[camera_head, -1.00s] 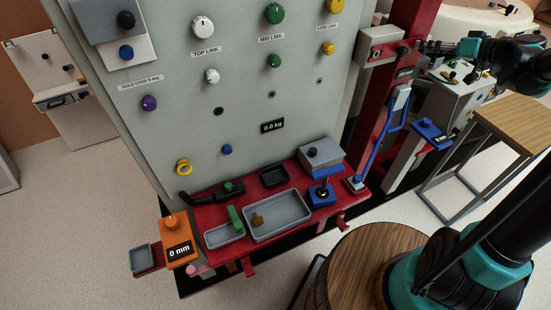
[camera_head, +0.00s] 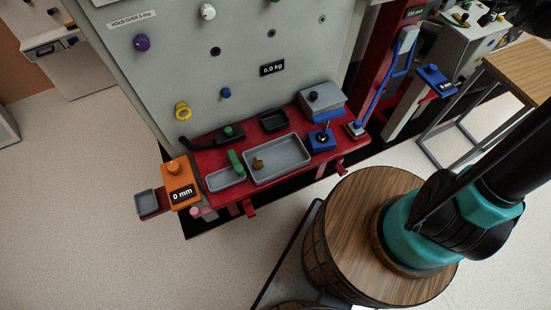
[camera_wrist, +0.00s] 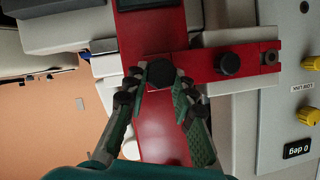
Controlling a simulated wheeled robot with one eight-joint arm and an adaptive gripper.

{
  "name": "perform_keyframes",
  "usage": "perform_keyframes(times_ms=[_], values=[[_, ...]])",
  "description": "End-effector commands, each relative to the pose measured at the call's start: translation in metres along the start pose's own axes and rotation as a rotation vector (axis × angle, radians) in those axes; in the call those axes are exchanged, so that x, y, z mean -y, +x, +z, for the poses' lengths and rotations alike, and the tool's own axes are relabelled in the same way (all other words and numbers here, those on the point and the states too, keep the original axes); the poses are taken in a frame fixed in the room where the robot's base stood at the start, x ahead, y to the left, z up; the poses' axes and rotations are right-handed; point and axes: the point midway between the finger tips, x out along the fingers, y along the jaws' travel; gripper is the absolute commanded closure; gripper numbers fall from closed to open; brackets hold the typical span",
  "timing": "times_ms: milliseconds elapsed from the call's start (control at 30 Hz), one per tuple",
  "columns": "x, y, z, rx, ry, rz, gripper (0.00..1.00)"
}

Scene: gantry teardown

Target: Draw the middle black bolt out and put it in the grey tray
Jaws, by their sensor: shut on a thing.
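My gripper (camera_wrist: 161,82) shows in the wrist view, its two fingertips closed on either side of a black hex-headed bolt (camera_wrist: 160,71). The bolt head is over a red upright (camera_wrist: 155,30) where a red crosspiece runs off to the right. I cannot tell how far the bolt sits in the red part; its shank is hidden. Another black round head (camera_wrist: 229,64) is on the crosspiece to the right. In the head view, a large grey tray (camera_head: 302,150) lies on the red shelf with a small brown item in it. The gripper is out of that view.
A smaller grey tray (camera_head: 217,184) with a green item lies left of the large one. A black tray (camera_head: 273,121), an orange 0 mm block (camera_head: 181,187) and a blue fixture (camera_head: 322,141) crowd the shelf. A wooden barrel (camera_head: 335,225) stands in front.

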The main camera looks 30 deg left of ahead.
Motion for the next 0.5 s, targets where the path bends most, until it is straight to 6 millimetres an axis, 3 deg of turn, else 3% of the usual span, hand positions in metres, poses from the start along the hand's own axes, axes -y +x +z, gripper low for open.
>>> perform_keyframes(times_ms=[267, 500], values=[[-0.001, -0.007, 0.003, -0.001, 0.001, 0.001, 1.0], [-0.001, -0.026, 0.01, -0.002, 0.002, 0.002, 1.0]])
